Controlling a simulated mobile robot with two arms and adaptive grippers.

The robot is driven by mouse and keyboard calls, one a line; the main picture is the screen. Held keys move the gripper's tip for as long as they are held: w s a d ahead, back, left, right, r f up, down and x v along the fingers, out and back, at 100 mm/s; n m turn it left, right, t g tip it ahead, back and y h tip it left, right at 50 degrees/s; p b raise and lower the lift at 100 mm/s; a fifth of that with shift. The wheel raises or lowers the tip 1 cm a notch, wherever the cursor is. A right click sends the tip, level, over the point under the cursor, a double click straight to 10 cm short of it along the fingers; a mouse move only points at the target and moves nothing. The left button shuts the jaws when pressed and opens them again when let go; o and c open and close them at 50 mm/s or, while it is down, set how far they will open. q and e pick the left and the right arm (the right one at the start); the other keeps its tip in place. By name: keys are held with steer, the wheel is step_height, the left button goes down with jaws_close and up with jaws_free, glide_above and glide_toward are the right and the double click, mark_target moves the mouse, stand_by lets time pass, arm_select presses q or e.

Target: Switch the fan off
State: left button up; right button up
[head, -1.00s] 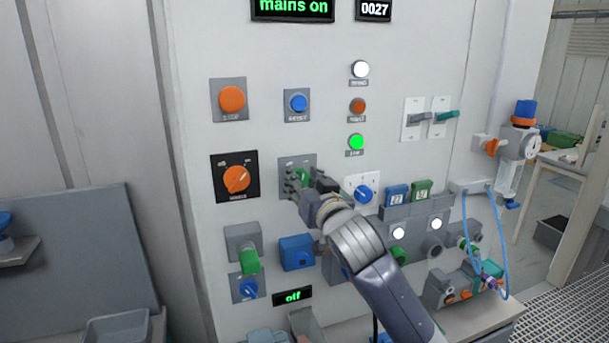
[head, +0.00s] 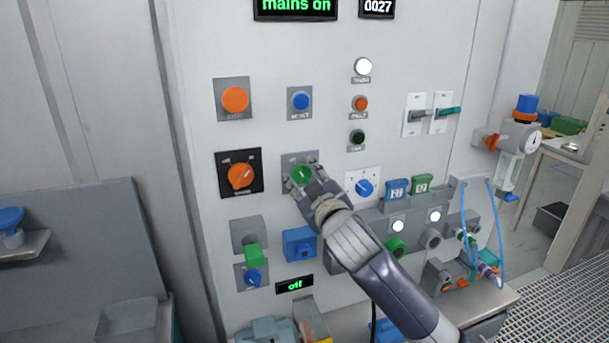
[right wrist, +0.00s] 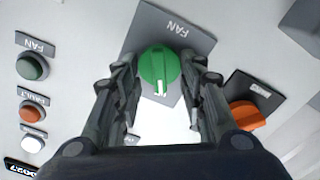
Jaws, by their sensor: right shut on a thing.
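The green fan knob (head: 302,175) sits on a grey plate on the white panel. It also shows in the right wrist view (right wrist: 158,68), below the plate's word FAN, which reads upside down there. My right gripper (head: 305,182) is at the knob, with its fingers shut on either side of it; the wrist view shows the fingers too (right wrist: 160,85). The knob's white mark is visible between the fingers. The fan lamp (head: 357,137) is dark green and unlit; it also shows in the wrist view (right wrist: 32,66). My left gripper is not in view.
An orange rotary switch (head: 240,175) is close left of the fan knob, and a blue knob (head: 364,188) is to the right. A blue button (head: 300,101) is above. A blue box (head: 299,244) and a small display reading "off" (head: 294,284) are below.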

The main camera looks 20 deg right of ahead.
stand_by(0.4)
steer(key=o, duration=1)
steer(key=s, duration=1.2)
steer(key=shift+d, duration=0.2)
